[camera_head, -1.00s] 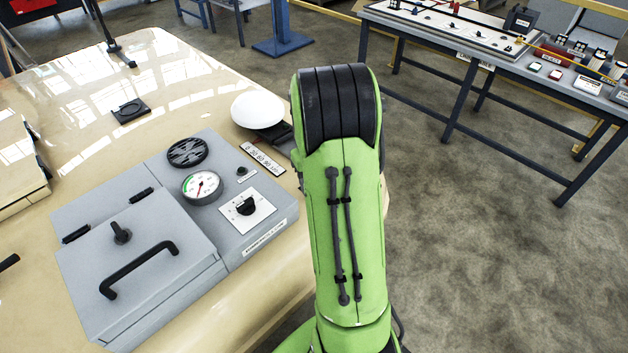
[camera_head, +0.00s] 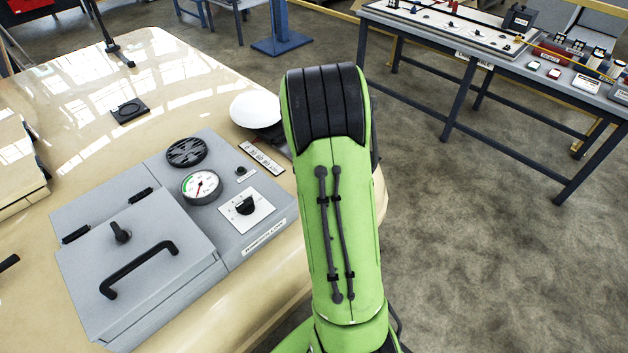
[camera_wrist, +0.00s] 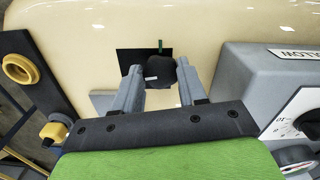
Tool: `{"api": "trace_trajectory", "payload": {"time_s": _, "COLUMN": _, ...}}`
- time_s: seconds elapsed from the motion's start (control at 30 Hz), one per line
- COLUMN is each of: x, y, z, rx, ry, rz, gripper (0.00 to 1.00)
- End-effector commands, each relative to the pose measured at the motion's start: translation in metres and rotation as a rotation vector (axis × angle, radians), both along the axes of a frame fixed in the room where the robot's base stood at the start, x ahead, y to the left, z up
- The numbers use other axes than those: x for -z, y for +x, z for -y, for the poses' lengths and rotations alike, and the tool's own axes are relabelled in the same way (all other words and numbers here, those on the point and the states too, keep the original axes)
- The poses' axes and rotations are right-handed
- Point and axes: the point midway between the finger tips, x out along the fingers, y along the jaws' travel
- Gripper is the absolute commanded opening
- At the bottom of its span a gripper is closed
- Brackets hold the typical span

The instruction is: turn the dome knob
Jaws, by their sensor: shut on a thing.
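The dome knob (camera_wrist: 160,68) is a dark, rounded knob in front of a black plate with a small green mark, on the cream surface. My gripper (camera_wrist: 159,74) has its two grey fingers on either side of the knob and is shut on it in the wrist view. The fingers cover parts of the knob's sides, and its exact turn angle is hard to tell. In the head view my green arm hides the knob and the gripper.
A grey panel box (camera_head: 215,225) with a gauge (camera_head: 201,187) and a rotary switch (camera_head: 245,205) stands left of my arm. Yellow parts (camera_wrist: 20,68) are at left in the wrist view. Open floor lies right.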

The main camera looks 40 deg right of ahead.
Motion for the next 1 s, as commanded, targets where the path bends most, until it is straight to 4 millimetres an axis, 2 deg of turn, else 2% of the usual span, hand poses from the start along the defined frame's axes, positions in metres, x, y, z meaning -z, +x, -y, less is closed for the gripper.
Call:
{"api": "trace_trajectory", "payload": {"time_s": 0.33, "x": -0.001, "y": 0.001, "z": 0.0, "rx": -0.002, "ry": -0.001, "rz": 0.003, "gripper": 0.11}}
{"api": "trace_trajectory", "payload": {"time_s": 0.37, "x": -0.001, "y": 0.001, "z": 0.0, "rx": -0.002, "ry": -0.001, "rz": 0.003, "gripper": 0.43}}
{"api": "trace_trajectory", "payload": {"time_s": 0.5, "x": 0.0, "y": 0.001, "z": 0.0, "rx": -0.002, "ry": -0.002, "rz": 0.002, "gripper": 0.64}}
{"api": "trace_trajectory", "payload": {"time_s": 0.53, "x": 0.0, "y": 0.001, "z": 0.0, "rx": -0.002, "ry": -0.002, "rz": 0.002, "gripper": 0.67}}
{"api": "trace_trajectory", "payload": {"time_s": 0.83, "x": -0.004, "y": 0.0, "z": 0.0, "rx": -0.001, "ry": -0.001, "rz": 0.001, "gripper": 0.67}}
{"api": "trace_trajectory", "payload": {"time_s": 0.93, "x": -0.02, "y": 0.001, "z": 0.0, "rx": -0.001, "ry": -0.002, "rz": 0.005, "gripper": 0.67}}
{"api": "trace_trajectory", "payload": {"time_s": 1.0, "x": -0.039, "y": 0.001, "z": 0.001, "rx": -0.001, "ry": -0.004, "rz": 0.006, "gripper": 0.67}}
